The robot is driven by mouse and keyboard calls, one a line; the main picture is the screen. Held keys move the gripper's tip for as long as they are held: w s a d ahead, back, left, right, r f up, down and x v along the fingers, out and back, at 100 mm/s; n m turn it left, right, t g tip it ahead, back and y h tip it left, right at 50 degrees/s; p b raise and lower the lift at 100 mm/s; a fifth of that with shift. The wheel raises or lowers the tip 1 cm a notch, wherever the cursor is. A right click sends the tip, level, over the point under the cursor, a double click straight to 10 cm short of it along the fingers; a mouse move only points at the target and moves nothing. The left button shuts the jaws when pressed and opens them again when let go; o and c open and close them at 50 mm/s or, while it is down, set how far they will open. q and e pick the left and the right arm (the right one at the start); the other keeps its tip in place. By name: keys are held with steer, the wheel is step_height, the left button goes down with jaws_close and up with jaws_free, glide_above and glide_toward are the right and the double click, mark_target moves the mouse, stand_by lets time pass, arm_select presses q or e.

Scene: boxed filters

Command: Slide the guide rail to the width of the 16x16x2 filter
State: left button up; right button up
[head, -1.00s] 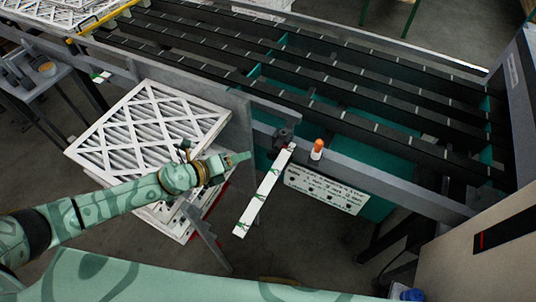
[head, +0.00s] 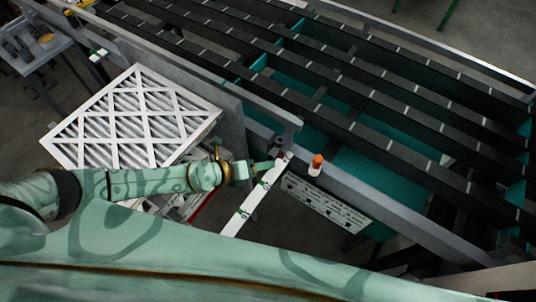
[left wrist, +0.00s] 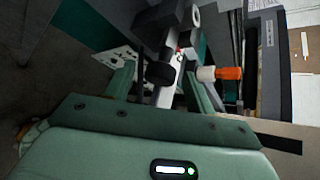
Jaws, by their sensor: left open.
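The grey guide rail (head: 262,104) runs along the near side of the conveyor, with a dark clamp (head: 281,143) below its right end. A white scale strip (head: 243,208) with green marks reaches from the clamp toward me. My left gripper (head: 270,166) is open, with its fingertips close to the clamp and over the strip's upper end. In the left wrist view, a black knob (left wrist: 160,73) and the clamp's dark block (left wrist: 160,18) show between the open fingers (left wrist: 162,78). I cannot tell whether the fingers touch it. My right gripper is not in view.
An orange-tipped peg (head: 317,163) stands just right of the clamp and also shows in the left wrist view (left wrist: 228,73). A white sign (head: 325,205) hangs below the conveyor edge. White-framed pleated filters (head: 130,75) are stacked at left. Dark conveyor belts (head: 390,145) lie beyond the rail.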

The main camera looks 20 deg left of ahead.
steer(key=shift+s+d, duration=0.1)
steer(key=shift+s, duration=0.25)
